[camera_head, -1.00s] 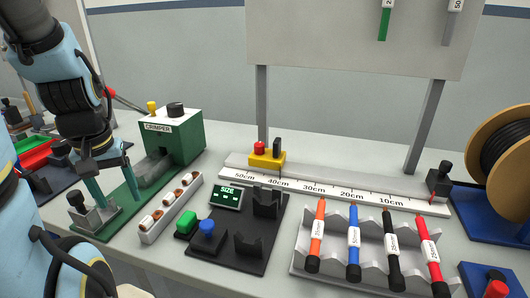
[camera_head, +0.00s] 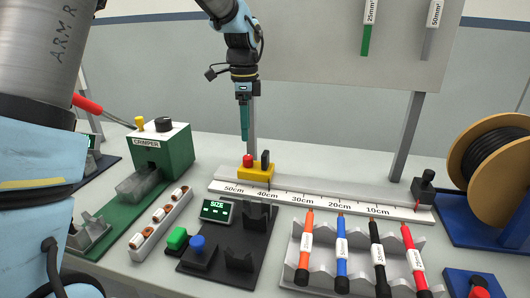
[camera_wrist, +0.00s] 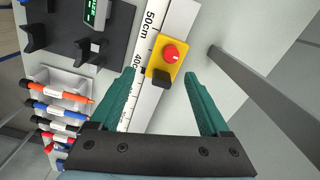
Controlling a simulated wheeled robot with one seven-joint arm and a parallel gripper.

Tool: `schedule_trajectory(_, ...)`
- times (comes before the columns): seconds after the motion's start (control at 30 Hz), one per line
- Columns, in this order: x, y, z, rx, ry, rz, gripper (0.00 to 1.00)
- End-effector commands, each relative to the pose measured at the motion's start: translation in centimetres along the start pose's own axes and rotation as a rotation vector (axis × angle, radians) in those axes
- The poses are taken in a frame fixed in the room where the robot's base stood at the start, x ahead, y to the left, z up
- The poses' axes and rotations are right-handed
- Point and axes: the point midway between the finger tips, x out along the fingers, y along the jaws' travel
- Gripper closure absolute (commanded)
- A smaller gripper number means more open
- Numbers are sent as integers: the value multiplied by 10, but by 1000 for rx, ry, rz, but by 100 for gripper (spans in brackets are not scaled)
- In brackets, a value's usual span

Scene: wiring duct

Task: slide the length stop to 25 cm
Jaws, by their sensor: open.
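The length stop is a yellow block (camera_head: 256,172) with a red knob and a black upright tab, sitting on the white ruler rail (camera_head: 330,201) near the 40 cm mark, toward its left end. The rail's marks run from 50cm at left to 10cm at right. My gripper (camera_head: 244,138) hangs above the stop, fingers pointing down, apart from it. In the wrist view the stop (camera_wrist: 160,62) lies between and beyond the open, empty fingers (camera_wrist: 160,78), with its black tab nearest the palm.
Posts of the back board (camera_head: 405,135) stand just behind the rail; one also shows in the wrist view (camera_wrist: 260,90). A cable spool (camera_head: 495,150) is at right.

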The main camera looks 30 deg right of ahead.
Motion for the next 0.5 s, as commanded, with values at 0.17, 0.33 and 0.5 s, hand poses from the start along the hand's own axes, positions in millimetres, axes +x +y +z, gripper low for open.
schedule_trajectory(0.17,-9,-9,-48,229,2,13,20)
schedule_trajectory(0.33,0,-10,-54,262,1,18,20)
schedule_trajectory(0.5,27,-9,-52,259,1,20,20)
